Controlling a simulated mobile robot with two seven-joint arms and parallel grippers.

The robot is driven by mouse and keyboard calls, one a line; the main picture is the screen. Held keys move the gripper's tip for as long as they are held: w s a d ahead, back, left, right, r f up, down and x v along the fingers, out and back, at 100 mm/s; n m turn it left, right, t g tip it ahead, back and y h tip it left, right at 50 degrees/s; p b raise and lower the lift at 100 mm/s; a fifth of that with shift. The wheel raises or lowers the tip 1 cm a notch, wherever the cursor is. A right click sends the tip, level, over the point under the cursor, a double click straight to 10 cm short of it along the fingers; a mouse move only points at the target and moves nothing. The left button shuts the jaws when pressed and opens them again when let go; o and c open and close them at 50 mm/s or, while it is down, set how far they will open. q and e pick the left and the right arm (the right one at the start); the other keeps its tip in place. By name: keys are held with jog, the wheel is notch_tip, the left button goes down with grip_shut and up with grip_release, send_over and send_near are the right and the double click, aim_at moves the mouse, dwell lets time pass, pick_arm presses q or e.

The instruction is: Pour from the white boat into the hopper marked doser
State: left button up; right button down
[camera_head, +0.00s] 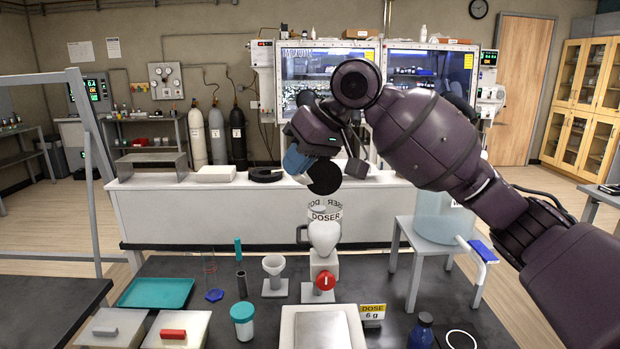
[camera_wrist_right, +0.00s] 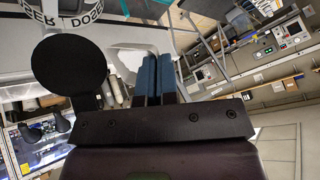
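The doser stands at the middle of the near bench, its clear hopper (camera_head: 325,215) marked DOSER on top of a white body (camera_head: 323,238) with a red knob (camera_head: 325,282). The lettering also shows at the top left of the right wrist view. My right gripper (camera_head: 296,162) is above the hopper and a little left of it. Its blue fingers (camera_wrist_right: 157,78) are close together on what looks like the white boat (camera_wrist_right: 130,60). Only a pale edge of the boat (camera_head: 303,179) shows in the head view; its contents are hidden. My left gripper is out of view.
A white-framed plate (camera_head: 287,335) and a DOSE 6 g card (camera_head: 373,311) are in front of the doser. A white funnel on a stand (camera_head: 274,275), a teal-lidded jar (camera_head: 243,320) and a teal tray (camera_head: 156,293) are left. A blue bottle (camera_head: 421,330) is right.

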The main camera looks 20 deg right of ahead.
jog(key=shift+a, duration=0.2)
jog(key=shift+s+d+y, duration=0.15)
jog(key=shift+d+y, duration=0.35)
jog(key=shift+d, duration=0.05)
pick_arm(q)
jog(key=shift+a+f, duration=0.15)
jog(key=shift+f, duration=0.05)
pick_arm(e)
jog(key=shift+r, duration=0.1)
jog(key=shift+d+t+y, duration=0.15)
jog(key=shift+t+y, duration=0.15)
jog(key=shift+y, duration=0.1)
jog(key=shift+s+d+r+y, duration=0.15)
jog(key=shift+d+y, duration=0.25)
jog(key=shift+y, duration=0.3)
pick_arm(q)
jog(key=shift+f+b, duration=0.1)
jog(key=shift+b, duration=0.25)
pick_arm(e)
jog(key=shift+d+m+t+y, duration=0.4)
jog(key=shift+t+y, duration=0.1)
jog(key=shift+y, duration=0.3)
